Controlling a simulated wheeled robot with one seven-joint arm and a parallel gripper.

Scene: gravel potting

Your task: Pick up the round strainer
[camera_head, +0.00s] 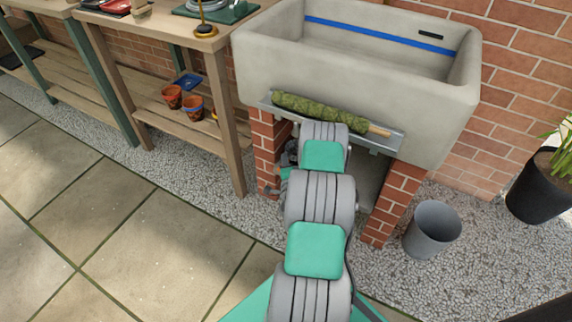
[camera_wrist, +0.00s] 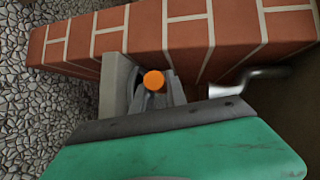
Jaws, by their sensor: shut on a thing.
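My gripper (camera_wrist: 150,92) is in front of a brick pier under the sink, with its grey fingers shut on a narrow thing with a round orange end (camera_wrist: 154,80). I take this to be the handle end of the round strainer; its bowl or mesh cannot be made out. In the head view my gripper (camera_head: 289,158) is mostly hidden behind my arm, beside the left brick pier.
The stone sink (camera_head: 350,110) rests on brick piers (camera_head: 268,150). A metal shelf on its front holds a green mossy pole (camera_head: 320,108). A bent metal piece (camera_wrist: 250,78) is right of my gripper. A grey bucket (camera_head: 432,230) stands right; a wooden bench (camera_head: 228,120) stands left.

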